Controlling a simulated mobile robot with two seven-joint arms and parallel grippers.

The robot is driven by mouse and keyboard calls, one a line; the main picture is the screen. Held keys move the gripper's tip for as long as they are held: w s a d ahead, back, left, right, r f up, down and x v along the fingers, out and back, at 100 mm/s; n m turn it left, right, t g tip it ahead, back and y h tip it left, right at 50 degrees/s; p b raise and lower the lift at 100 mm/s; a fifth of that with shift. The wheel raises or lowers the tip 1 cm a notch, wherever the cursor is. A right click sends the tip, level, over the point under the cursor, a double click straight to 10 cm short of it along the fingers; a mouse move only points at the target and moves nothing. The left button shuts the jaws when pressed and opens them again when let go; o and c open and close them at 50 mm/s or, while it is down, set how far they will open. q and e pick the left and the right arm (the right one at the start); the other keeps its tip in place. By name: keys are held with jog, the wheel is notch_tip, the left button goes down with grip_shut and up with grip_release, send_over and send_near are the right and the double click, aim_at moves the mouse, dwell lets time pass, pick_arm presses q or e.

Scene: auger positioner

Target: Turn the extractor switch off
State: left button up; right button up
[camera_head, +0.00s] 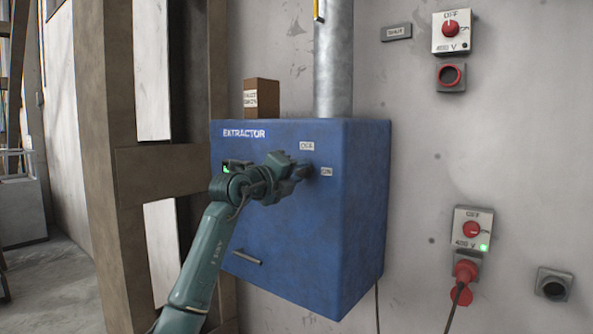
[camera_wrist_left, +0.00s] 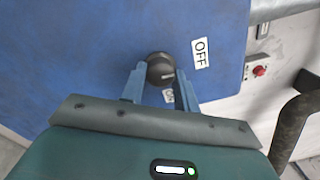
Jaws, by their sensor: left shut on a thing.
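The blue extractor box (camera_head: 355,200) hangs on the wall in the head view, with an EXTRACTOR label and OFF and ON labels on its front. My left gripper (camera_head: 302,172) is at the box front, beside these labels, and hides the switch there. In the left wrist view, the extractor switch, a dark round knob (camera_wrist_left: 160,68), sits between the fingertips of my left gripper (camera_wrist_left: 160,76), which is shut on it. The OFF label (camera_wrist_left: 200,53) is right of the knob. The ON label is partly hidden behind a finger. My right gripper is not in view.
A metal pipe (camera_head: 333,60) rises from the box top, next to a small brown box (camera_head: 262,97). Two wall switches with red knobs, an upper (camera_head: 451,30) and a lower (camera_head: 472,229), are at right. A handle (camera_head: 247,258) sits low on the box front.

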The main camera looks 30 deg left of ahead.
pick_arm(q)
jog(key=shift+n, duration=0.4)
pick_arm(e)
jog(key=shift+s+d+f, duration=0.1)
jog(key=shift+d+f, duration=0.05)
pick_arm(q)
jog(key=o, duration=1)
jog(key=shift+c, duration=0.2)
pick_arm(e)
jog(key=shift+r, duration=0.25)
pick_arm(q)
jog(key=shift+s, duration=0.1)
jog(key=shift+s+f, duration=0.1)
jog(key=shift+s, duration=0.15)
jog(key=s+a+b, duration=0.1)
jog(key=s+b, duration=0.3)
jog(key=s, duration=0.8)
jog(key=shift+s+f, duration=0.15)
jog(key=shift+s, duration=0.1)
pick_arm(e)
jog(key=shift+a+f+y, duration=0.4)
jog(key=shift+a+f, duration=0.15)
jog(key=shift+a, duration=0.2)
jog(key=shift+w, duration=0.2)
